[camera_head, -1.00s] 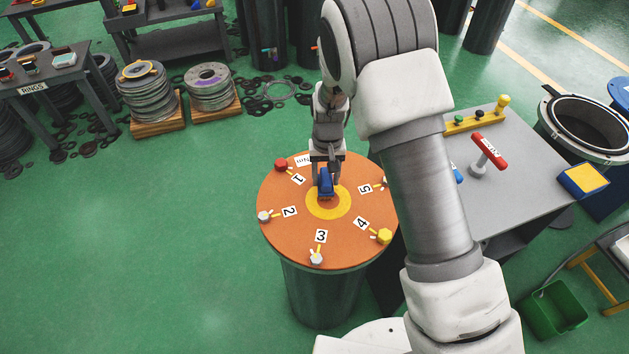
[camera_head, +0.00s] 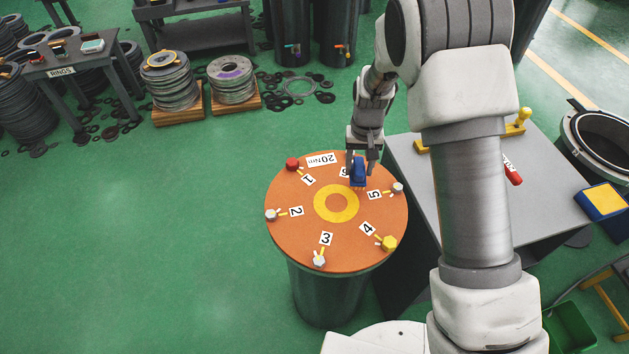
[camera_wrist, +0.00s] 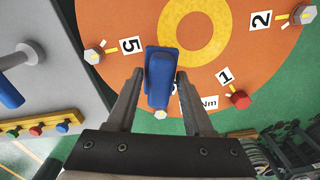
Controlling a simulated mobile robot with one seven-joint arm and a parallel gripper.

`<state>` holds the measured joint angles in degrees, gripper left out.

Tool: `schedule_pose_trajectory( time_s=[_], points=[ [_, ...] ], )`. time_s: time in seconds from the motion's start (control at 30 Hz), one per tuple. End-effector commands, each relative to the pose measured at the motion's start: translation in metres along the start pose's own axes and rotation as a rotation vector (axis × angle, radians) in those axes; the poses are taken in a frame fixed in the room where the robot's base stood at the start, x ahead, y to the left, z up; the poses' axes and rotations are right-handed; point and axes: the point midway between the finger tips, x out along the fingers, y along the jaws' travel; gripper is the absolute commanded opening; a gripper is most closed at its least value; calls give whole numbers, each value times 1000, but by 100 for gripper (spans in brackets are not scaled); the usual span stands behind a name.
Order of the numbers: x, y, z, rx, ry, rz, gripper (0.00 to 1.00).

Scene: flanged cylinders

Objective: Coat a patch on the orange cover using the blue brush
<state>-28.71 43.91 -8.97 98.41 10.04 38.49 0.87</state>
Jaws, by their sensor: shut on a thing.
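The orange cover (camera_head: 300,237) is the round top of a dark cylinder. It bears a yellow ring (camera_head: 320,204), numbered labels and bolts around its rim. In the wrist view the cover (camera_wrist: 130,15) fills the upper middle. The blue brush (camera_head: 358,172) is held in my gripper (camera_head: 360,160) over the cover's far right part, between the yellow ring and the rim. In the wrist view the brush (camera_wrist: 161,75) sits between the two fingers of my gripper (camera_wrist: 160,82). I cannot tell whether its bristles touch the cover. Label 6 is partly hidden by my gripper.
A grey table (camera_head: 410,160) stands right of the cylinder, partly hidden by my arm, with a red-handled tool (camera_head: 512,172) on it. Stacked rings (camera_head: 172,82) on pallets and a dark table (camera_head: 62,60) are at the back left. The green floor at left is clear.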

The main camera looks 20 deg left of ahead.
Motion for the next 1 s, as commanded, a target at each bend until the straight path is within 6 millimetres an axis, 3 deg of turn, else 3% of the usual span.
schedule_pose_trajectory(
  time_s=[0.43, 1.0],
  points=[
    [-43, 9, -2, 2, 2, 0, 0],
    [-45, 10, -2, 2, 1, 0, 0]
  ],
)
